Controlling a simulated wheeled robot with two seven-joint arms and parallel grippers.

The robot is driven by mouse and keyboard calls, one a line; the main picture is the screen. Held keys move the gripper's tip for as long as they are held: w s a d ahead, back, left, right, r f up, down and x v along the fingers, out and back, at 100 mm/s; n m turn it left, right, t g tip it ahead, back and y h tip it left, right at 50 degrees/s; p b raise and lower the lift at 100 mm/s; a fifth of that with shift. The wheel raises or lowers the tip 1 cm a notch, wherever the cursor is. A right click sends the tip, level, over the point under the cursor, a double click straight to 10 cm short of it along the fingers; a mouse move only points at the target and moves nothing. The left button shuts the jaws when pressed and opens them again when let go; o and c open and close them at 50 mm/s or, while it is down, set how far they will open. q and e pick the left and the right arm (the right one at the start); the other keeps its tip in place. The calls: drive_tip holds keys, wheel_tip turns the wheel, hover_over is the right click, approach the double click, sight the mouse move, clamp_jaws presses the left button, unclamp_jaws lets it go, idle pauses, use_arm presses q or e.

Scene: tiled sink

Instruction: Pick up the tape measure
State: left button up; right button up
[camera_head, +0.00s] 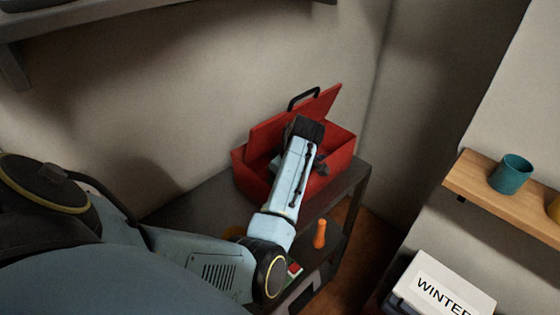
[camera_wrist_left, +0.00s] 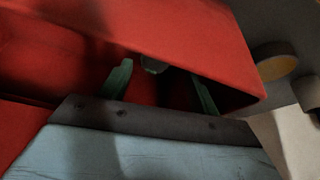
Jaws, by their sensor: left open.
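The red toolbox (camera_head: 340,160) stands on a dark bench with its lid raised. My left gripper (camera_head: 305,130) reaches over its open top, and its fingertips are hidden by the arm in the head view. In the left wrist view, the two greenish fingers of my left gripper (camera_wrist_left: 161,86) are spread apart inside the red box (camera_wrist_left: 60,50). A small greyish object (camera_wrist_left: 153,64) shows between them near the box wall, mostly hidden in shadow. I cannot tell whether it is the tape measure. My right gripper is not in view.
A dark bench (camera_head: 190,205) carries the toolbox. An orange handle (camera_head: 320,234) stands below it. A round yellowish thing (camera_wrist_left: 277,66) lies outside the box. A wooden shelf (camera_head: 510,205) with a teal cup (camera_head: 511,174) and a box marked "WINTER" (camera_head: 440,290) are at right.

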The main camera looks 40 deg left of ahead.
use_arm(q)
drive_tip(key=shift+a+f, duration=0.15)
drive_tip(key=shift+f, duration=0.4)
drive_tip(key=x, duration=0.4)
drive_tip(key=shift+w+f, duration=0.25)
drive_tip(key=shift+w, duration=0.1)
drive_tip(key=shift+f, duration=0.3)
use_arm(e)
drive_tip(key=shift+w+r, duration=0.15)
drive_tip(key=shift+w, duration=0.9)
use_arm(q)
drive_tip(key=c, duration=1.2)
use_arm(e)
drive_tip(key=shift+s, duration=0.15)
